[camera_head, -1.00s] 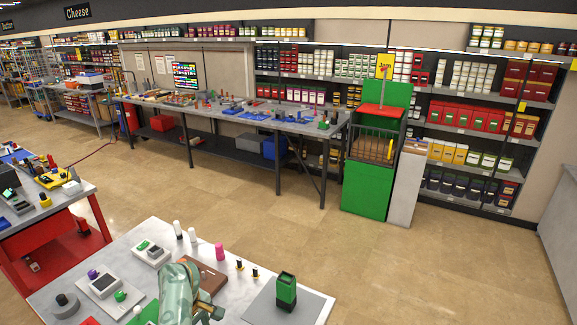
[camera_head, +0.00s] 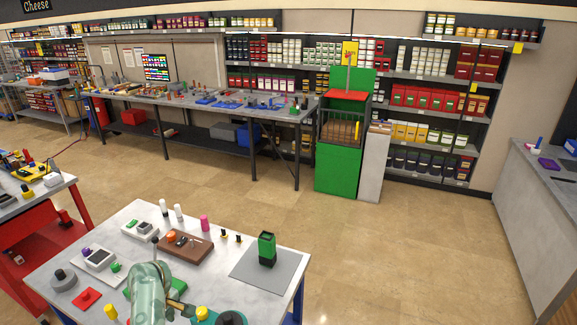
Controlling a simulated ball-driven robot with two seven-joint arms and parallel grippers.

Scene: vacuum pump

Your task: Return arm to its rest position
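One of my arms, pale green, rises from the bottom edge over the near white table (camera_head: 215,275), left of the middle. I take it as my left arm. Its dark and brass-coloured gripper (camera_head: 180,298) is small and partly hidden by the arm. I cannot tell whether its fingers are open or shut, and no held object is clear. My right gripper is not in view.
A brown tray (camera_head: 198,252) holds an orange part and small parts. A red bench (camera_head: 35,225) stands left, a grey counter (camera_head: 545,215) right. Open floor (camera_head: 400,265) lies between.

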